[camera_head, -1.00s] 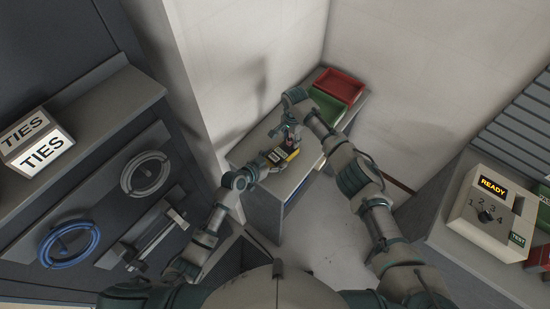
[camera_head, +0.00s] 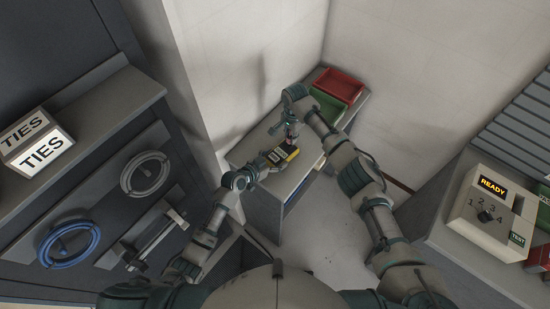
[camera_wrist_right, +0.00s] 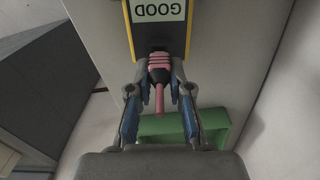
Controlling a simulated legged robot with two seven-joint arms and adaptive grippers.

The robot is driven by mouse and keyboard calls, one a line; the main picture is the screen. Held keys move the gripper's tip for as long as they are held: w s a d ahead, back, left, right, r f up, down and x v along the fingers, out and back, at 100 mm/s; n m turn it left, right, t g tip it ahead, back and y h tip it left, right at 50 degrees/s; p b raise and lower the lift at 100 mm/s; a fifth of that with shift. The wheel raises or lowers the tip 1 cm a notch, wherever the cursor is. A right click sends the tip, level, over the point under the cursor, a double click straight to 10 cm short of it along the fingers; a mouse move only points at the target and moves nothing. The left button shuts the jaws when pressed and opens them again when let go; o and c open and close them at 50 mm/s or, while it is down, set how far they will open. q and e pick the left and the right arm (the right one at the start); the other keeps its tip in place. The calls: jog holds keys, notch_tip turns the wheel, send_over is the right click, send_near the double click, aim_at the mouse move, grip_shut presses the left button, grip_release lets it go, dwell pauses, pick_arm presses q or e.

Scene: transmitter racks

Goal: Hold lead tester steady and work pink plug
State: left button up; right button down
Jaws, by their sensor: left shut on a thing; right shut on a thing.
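The lead tester (camera_head: 288,152), a black and yellow box, is held above the grey bench in the head view. My left gripper (camera_head: 270,160) is shut on its left end. In the right wrist view the tester (camera_wrist_right: 131,40) is at the top, its pale display reading GOOD upside down. The pink plug (camera_wrist_right: 158,68) points at the tester's near end and meets it; how deep it sits I cannot tell. My right gripper (camera_wrist_right: 159,88) is shut on the plug, one finger on each side. The plug is too small to make out in the head view.
A red tray (camera_head: 341,84) and a green tray (camera_head: 327,106) stand at the bench's far end by the wall. A grey bench (camera_head: 250,148) lies under the grippers. A READY selector box (camera_head: 490,210) is at right. A TIES box (camera_head: 38,143) and cable coils are at left.

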jog(key=shift+r, duration=2.25)
pick_arm(q)
jog(key=o, duration=1.2)
jog(key=shift+o, duration=0.2)
jog(key=shift+a, duration=0.1)
jog(key=v, duration=1.1)
jog(key=shift+s+a+r, duration=0.2)
jog(key=shift+a, duration=0.1)
